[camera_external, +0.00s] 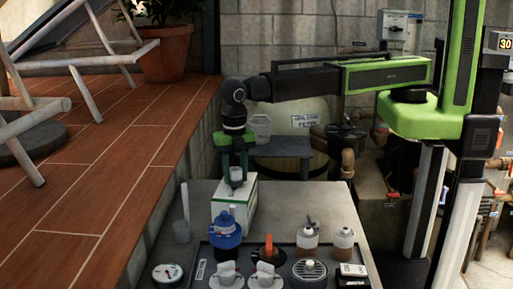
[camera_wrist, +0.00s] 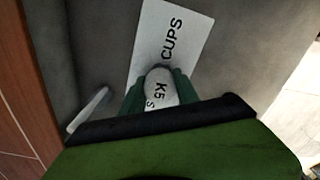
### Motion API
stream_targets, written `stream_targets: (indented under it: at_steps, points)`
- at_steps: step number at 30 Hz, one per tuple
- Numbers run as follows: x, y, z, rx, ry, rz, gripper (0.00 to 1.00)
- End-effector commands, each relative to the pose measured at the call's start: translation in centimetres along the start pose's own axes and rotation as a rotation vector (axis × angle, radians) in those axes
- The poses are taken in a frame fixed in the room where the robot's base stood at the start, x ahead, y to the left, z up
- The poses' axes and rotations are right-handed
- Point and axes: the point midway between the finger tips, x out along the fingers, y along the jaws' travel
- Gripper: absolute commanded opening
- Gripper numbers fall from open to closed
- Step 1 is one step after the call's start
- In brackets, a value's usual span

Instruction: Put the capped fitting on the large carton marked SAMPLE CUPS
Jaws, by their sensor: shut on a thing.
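The capped fitting (camera_external: 236,175) is a small grey-white piece. The large carton (camera_external: 232,205) is white with a green side and stands on the grey table. Its white top (camera_wrist: 165,45) reads CUPS in the wrist view; the rest of the lettering is hidden. The fitting is over the carton's top; I cannot tell whether it touches.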

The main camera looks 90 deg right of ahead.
Motion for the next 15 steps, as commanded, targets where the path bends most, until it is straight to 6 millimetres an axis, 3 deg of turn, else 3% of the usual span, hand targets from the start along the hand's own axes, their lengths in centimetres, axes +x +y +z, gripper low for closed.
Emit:
stream_targets:
  at_steps: [11,12,15]
  points:
    - [0.7,0.0,0.02,0.0,0.0,0.0,0.0]
    - [0.5,0.0,0.02,0.0,0.0,0.0,0.42]
    - [0.48,0.0,0.02,0.0,0.0,0.0,0.55]
